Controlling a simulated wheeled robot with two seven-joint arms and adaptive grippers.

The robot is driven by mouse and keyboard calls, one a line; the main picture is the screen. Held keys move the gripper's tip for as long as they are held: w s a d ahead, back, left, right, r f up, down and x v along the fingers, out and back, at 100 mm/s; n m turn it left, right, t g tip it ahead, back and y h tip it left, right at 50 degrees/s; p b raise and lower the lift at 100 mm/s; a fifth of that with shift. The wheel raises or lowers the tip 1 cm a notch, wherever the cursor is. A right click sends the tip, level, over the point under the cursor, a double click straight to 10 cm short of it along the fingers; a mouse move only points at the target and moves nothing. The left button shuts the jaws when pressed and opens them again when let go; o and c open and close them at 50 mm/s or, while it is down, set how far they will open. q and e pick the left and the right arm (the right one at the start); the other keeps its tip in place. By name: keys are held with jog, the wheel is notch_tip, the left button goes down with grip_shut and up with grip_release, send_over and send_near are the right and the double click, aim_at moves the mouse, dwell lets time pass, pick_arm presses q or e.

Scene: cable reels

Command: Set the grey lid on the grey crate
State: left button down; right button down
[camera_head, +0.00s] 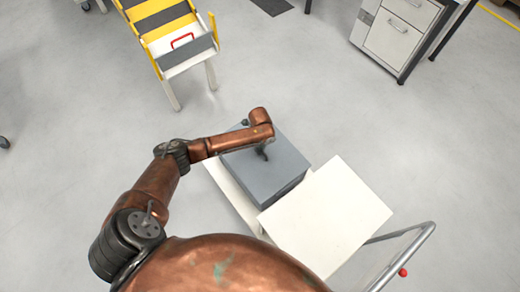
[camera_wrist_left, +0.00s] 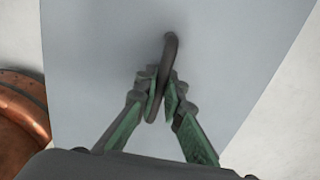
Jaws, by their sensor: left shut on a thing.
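The grey lid (camera_head: 285,160) is a flat grey panel with a dark upright handle. In the wrist view its surface (camera_wrist_left: 100,70) fills most of the picture. My left gripper (camera_head: 263,152) reaches down over the lid, and in the wrist view its green fingers (camera_wrist_left: 163,95) are shut on the dark handle (camera_wrist_left: 169,55). The grey crate (camera_head: 285,192) shows as a darker side wall below the lid's front edge. The lid looks lined up over the crate; I cannot tell whether they touch. My right gripper is not in view.
The crate stands on a pale cart top (camera_head: 236,197). A white panel (camera_head: 330,215) lies to its right, with a metal cart handle (camera_head: 405,245) beyond. A yellow-and-grey step stand (camera_head: 185,45) and a drawer cabinet (camera_head: 393,40) stand at the back. Floor between is clear.

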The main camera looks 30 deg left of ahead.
pick_arm(q)
jog(key=shift+f, duration=0.65)
dwell(0.3)
jog(key=c, duration=2)
grip_release()
jog(key=shift+o, duration=0.2)
